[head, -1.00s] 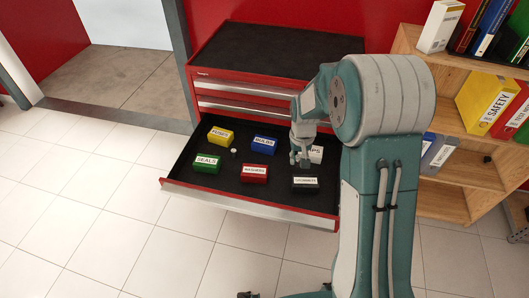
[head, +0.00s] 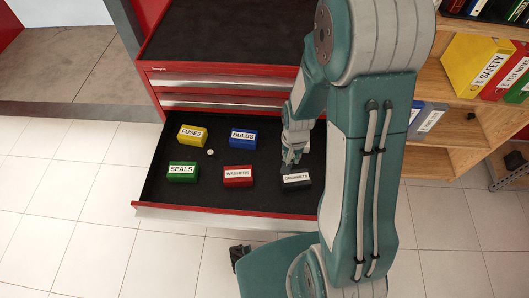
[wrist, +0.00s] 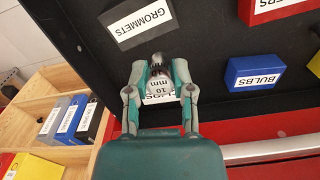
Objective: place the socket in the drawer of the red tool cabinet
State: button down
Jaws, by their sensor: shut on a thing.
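The red tool cabinet (head: 152,96) stands with its wide, black-lined drawer (head: 215,208) pulled open. My gripper (head: 290,160) is inside the drawer's outline at the right, just behind the black GROMMETS box (head: 297,182). In the wrist view my gripper (wrist: 158,66) is shut on the socket (wrist: 159,87), a small piece with a dark end and a pale side marked 10 mm. A white box lies behind it, mostly hidden by the socket and fingers. In the head view the socket is too small to make out. I cannot tell whether it touches the drawer floor.
The drawer also holds the yellow FUSES (head: 192,135), blue BULBS (head: 243,138), green SEALS (head: 183,172) and red WASHERS (head: 238,176) boxes. A small white round thing (head: 210,152) lies between them. A wooden shelf (head: 440,155) with binders stands at the right.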

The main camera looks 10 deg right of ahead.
jog(key=w+a+f, duration=0.1)
jog(key=w+f, duration=0.1)
jog(key=w, duration=0.2)
send_over(273, 158)
notch_tip(273, 158, down, 6)
jog(key=shift+s+r, duration=0.1)
jog(key=shift+r, duration=0.1)
jog(key=shift+f, duration=1.7)
jog(key=shift+f, duration=0.1)
jog(key=shift+c, duration=2.4)
grip_release()
